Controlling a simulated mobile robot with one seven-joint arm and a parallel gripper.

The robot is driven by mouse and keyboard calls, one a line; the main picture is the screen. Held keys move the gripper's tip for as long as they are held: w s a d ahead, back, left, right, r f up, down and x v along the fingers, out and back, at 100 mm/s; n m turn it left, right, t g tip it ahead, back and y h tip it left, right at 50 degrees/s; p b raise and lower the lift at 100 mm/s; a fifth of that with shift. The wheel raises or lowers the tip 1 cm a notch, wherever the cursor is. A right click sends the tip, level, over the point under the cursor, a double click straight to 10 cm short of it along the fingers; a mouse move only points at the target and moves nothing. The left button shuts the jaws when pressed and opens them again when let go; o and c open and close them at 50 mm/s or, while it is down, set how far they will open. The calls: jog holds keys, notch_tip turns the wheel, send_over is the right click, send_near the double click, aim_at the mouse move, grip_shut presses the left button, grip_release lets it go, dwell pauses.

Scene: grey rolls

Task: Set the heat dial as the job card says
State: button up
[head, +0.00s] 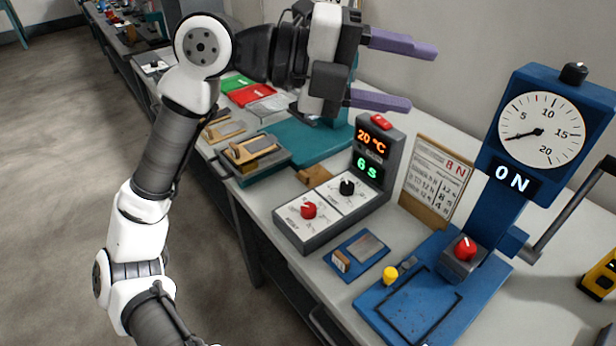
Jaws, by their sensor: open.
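A grey control box (290,232) stands on the bench with a red knob (309,210) and a black knob (347,187) on white scale plates. The plates' markings are too small to read surely, so I cannot tell for certain which knob is the heat dial. Its upright display (376,150) reads 20 °C in orange and 6 s in green. The job card (440,175) leans on a wooden stand to the right; a red figure, seemingly 8 N, shows, but its smaller lines are unreadable. My gripper (423,77) is open and empty, its purple fingers above and behind the box, touching nothing.
A small blue tray (357,256) and yellow button (390,274) are in front. Wooden and teal pieces lie left. A red button (381,122) tops the display.

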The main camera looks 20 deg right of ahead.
jog(key=w+d+f+n+t+y+p, duration=0.25)
jog(key=w+f+n+y, duration=0.3)
jog(key=f, duration=0.45)
jog(key=n+t+y, duration=0.3)
jog(key=n+y, duration=0.3)
jog(key=y, duration=0.4)
send_near(308, 207)
notch_tip(308, 207, down, 9)
jog(key=p, duration=0.4)
jog(key=shift+w+r, duration=0.15)
jog(key=shift+r, duration=0.05)
jog(key=shift+c, duration=0.2)
jog(key=c, duration=0.9)
